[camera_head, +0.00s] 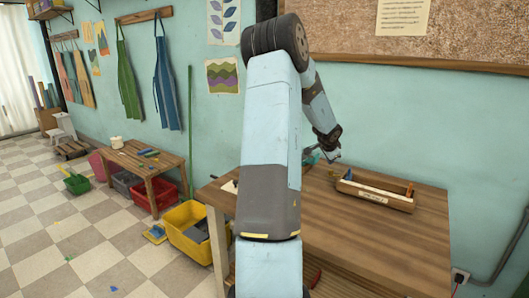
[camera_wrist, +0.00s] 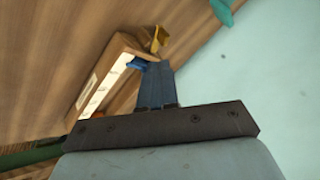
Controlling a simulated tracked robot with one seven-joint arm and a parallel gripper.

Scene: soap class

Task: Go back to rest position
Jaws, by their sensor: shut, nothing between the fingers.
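My gripper (camera_head: 335,156) is over the back part of the wooden table (camera_head: 415,238), behind my raised arm, left of a wooden tool box. In the wrist view the fingers (camera_wrist: 158,70) are together with nothing between them. The wooden box (camera_head: 374,196) stands on the table near the wall, apart from the gripper in the head view. It also shows in the wrist view (camera_wrist: 107,78), where a blue piece (camera_wrist: 137,63) and a yellow piece (camera_wrist: 159,40) are at its edge, just beyond the fingertips.
A teal item (camera_head: 311,158) lies on the table near the wall, partly hidden by my arm. The wall and a cork board (camera_head: 455,35) stand close behind the table. A yellow crate (camera_head: 190,228) and a low bench (camera_head: 150,170) stand left. The table's right front is clear.

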